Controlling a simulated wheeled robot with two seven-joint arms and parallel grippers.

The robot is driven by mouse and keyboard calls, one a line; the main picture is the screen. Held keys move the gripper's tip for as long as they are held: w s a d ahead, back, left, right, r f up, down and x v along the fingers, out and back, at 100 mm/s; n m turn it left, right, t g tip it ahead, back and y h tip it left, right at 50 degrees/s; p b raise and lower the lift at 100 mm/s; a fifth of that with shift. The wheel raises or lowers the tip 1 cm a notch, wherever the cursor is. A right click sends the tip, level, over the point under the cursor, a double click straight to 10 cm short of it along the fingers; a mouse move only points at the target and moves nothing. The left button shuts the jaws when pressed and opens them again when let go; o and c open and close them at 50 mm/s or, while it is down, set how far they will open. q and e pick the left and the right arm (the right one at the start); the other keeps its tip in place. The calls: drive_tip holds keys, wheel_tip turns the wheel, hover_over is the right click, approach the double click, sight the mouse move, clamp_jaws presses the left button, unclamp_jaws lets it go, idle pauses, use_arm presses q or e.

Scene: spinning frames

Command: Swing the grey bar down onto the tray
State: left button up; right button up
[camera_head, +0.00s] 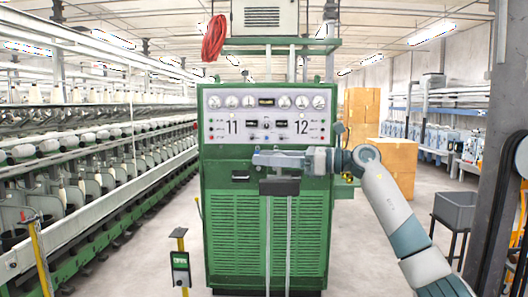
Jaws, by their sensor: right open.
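My right arm comes in from the right, and its gripper (262,158) points left in front of the green cabinet (226,235), just below the control panel. Its fingers look slim and overlap in this view; nothing shows held in them, and it is open. Just below it is a dark block (279,186) on two thin grey uprights; I cannot tell whether the gripper touches it. I cannot pick out the grey bar with certainty. My left gripper is out of view.
A spinning frame (95,190) with rows of bobbins runs along the left. Yellow posts (181,262) stand at front left. Cardboard boxes (395,160) are behind my arm. A dark pillar (500,150) rises at the right. Floor is clear between the cabinet and the basin.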

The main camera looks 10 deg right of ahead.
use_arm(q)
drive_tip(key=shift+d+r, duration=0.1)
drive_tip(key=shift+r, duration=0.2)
use_arm(e)
drive_tip(key=shift+w+a, duration=0.35)
drive_tip(key=shift+a, duration=0.2)
drive_tip(key=shift+c, duration=0.2)
